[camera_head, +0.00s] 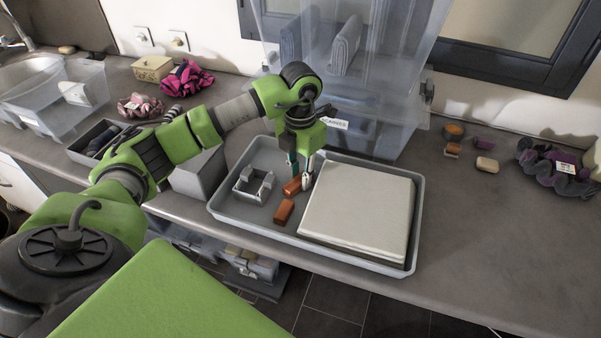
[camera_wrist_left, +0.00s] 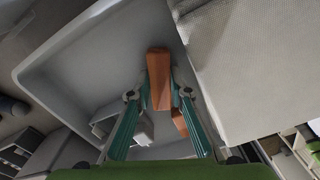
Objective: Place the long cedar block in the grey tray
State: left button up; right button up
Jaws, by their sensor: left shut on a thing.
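My left gripper (camera_head: 302,178) points down over the grey tray (camera_head: 232,214) on the counter. It is shut on a long orange-brown block (camera_wrist_left: 159,66), which lies between its fingers in the left wrist view. This block (camera_head: 291,187) is partly hidden by the fingers in the head view. It is low inside the tray's outline; I cannot tell whether it touches the floor. A second orange-brown block (camera_head: 284,211) lies in the tray, nearer the front. My right gripper is not in view.
A pale folded cloth or pad (camera_head: 357,210) fills the tray's right side. A grey metal frame (camera_head: 254,186) sits at its left. A large clear bin (camera_head: 370,120) stands behind. Small blocks, including a pale one (camera_head: 487,165), and a dark scrunchie (camera_head: 556,171) lie at the right.

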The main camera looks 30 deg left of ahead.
aim_at(300, 178)
pick_arm(q)
jog(key=shift+f, duration=0.15)
jog(key=o, duration=0.6)
jog(key=shift+c, duration=0.2)
jog(key=shift+r, duration=0.2)
jog(key=shift+r, duration=0.3)
notch_tip(300, 178, up, 11)
jog(key=b, duration=0.1)
jog(key=shift+r+b, duration=0.2)
jog(key=shift+b, duration=0.2)
